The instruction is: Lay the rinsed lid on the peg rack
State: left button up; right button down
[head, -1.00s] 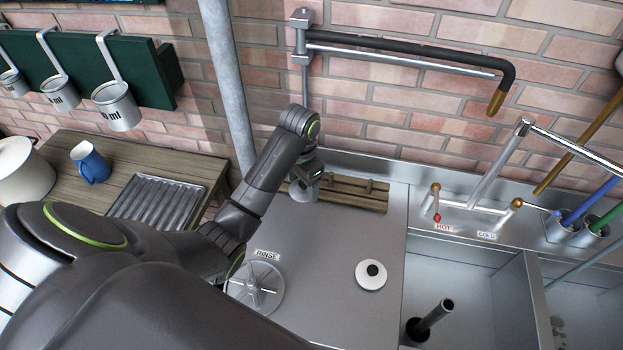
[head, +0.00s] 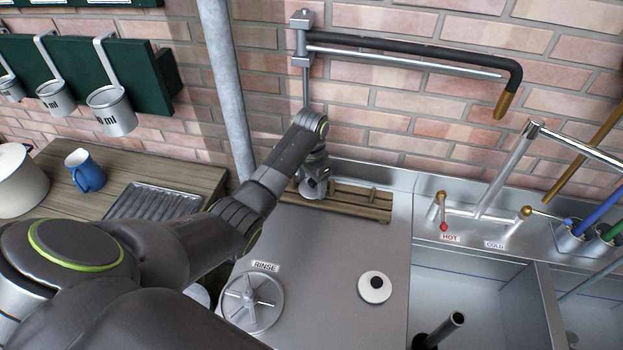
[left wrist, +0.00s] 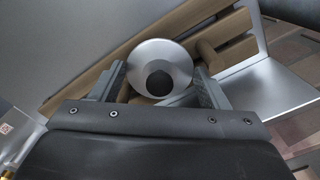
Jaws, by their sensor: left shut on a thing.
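The lid (left wrist: 162,60) is a round steel disc with a dark knob, between my left gripper's fingers (left wrist: 160,85) in the left wrist view. In the head view my left gripper (head: 314,180) is shut on the lid (head: 313,188), over the left part of the peg rack. The peg rack (head: 362,204) is a low wooden slatted frame with short pegs, against the back wall of the steel counter. It also shows behind the lid in the left wrist view (left wrist: 228,30). Whether the lid touches the rack I cannot tell. My right gripper is not in view.
A white disc with a black knob (head: 376,287) lies on the counter. A round spoked rinser (head: 252,301) sits by the RINSE label. The sink and tap (head: 503,170) are to the right. A grey pipe (head: 228,90) rises left of the rack.

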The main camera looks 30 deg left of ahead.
aim_at(311, 181)
pick_arm(q)
jog(key=shift+w+f, duration=0.1)
jog(key=shift+w, duration=0.05)
jog(key=o, duration=1)
jog(key=shift+f, duration=0.1)
notch_tip(311, 181, up, 8)
jog(key=shift+f+b, duration=0.1)
jog(key=shift+b, duration=0.5)
jog(key=shift+f, duration=0.1)
